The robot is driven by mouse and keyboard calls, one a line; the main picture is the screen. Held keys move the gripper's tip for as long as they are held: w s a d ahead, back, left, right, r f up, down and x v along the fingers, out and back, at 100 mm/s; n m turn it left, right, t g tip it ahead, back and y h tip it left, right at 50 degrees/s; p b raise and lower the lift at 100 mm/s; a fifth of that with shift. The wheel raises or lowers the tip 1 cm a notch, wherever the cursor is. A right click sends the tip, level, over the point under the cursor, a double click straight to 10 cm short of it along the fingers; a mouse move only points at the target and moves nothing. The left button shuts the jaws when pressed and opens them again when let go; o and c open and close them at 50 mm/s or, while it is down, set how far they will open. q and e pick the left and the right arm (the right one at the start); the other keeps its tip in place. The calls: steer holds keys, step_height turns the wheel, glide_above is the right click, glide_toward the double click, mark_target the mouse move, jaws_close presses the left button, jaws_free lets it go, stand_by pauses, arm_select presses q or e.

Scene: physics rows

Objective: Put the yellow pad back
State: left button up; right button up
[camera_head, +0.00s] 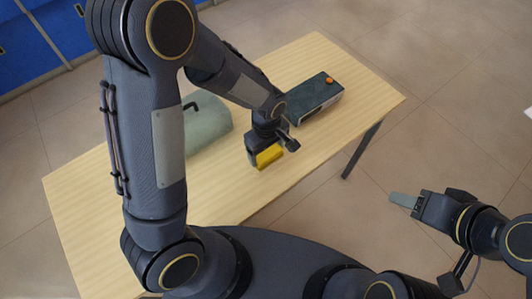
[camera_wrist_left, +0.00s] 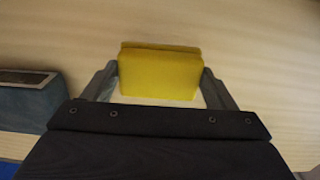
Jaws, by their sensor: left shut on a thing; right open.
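The yellow pad (camera_head: 268,156) shows at the tip of my left gripper (camera_head: 279,150), over the front part of the wooden table. In the left wrist view the yellow pad (camera_wrist_left: 160,74) sits between the two fingers of my left gripper (camera_wrist_left: 160,84), which is shut on it. I cannot tell whether the pad touches the table. My right gripper (camera_head: 404,200) is open and empty, off the table to the right, above the floor.
A dark box (camera_head: 308,98) with an orange knob (camera_head: 329,80) stands at the table's right back. A grey-green rounded object (camera_head: 205,120) with a dark handle lies left, partly hidden by my arm. The wooden table (camera_head: 352,98) is bare at the right end.

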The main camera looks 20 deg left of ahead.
mark_target(266, 155)
arm_select(q)
steer(key=shift+w+a+f, duration=0.1)
steer(key=shift+w+f, duration=0.1)
steer(key=shift+f, duration=0.8)
steer(key=shift+w+a+f, duration=0.1)
steer(key=shift+w+f, duration=0.05)
steer(key=shift+f, duration=0.85)
